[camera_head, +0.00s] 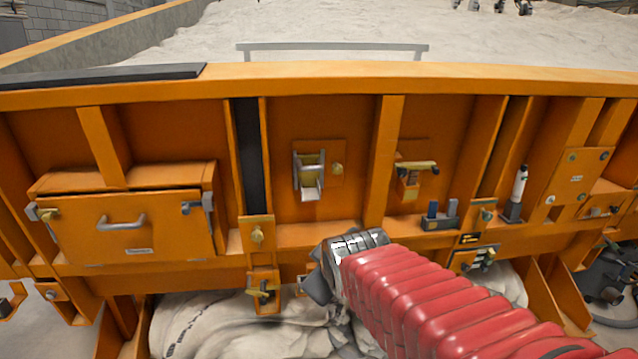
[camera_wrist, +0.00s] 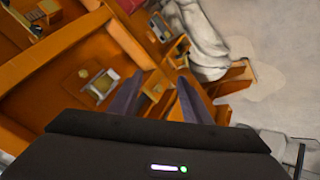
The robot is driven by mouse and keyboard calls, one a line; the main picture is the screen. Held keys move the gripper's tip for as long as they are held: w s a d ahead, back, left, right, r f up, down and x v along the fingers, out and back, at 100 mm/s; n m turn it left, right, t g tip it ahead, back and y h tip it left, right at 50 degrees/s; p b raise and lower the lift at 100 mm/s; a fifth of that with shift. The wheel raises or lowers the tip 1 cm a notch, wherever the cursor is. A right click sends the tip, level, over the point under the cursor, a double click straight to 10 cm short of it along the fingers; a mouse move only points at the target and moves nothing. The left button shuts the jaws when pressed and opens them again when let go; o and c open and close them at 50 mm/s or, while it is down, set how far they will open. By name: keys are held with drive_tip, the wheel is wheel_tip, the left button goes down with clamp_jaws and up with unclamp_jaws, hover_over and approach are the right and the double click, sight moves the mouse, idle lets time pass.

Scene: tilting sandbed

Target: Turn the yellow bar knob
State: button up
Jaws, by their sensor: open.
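A small yellow bar-shaped knob (camera_head: 262,290) is on a low orange bracket, left of my gripper in the head view. Another yellow bar-like handle (camera_head: 418,168) is on an orange block higher up at right. I cannot tell for sure which is the task's knob. My gripper (camera_head: 316,283) is low in front of the panel, its fingers partly hidden by the wrist. In the wrist view my gripper (camera_wrist: 158,95) has its two dark fingers apart, with nothing held. A small yellowish part (camera_wrist: 156,88) on an orange bracket shows between them; I cannot tell which fitting it is.
A metal roller fitting (camera_head: 309,176) is on the panel above my gripper; it also shows in the wrist view (camera_wrist: 101,83). A drawer box (camera_head: 125,240) juts out at left. A round knob (camera_head: 257,236) sits above the low bracket. Pale sacks (camera_head: 230,325) lie underneath.

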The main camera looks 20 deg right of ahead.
drive_tip(key=s+a+f+m+g+y, duration=0.1)
drive_tip(key=s+a, duration=0.3)
drive_tip(key=s, duration=0.4)
drive_tip(key=s+a+f+m+g+y, duration=0.1)
drive_tip(key=s+a+f+m+g, duration=0.2)
drive_tip(key=s, duration=0.6)
drive_tip(key=shift+a+f+m, duration=0.25)
drive_tip(key=shift+a+m, duration=0.55)
drive_tip(key=shift+a, duration=0.45)
drive_tip(key=shift+c, duration=0.4)
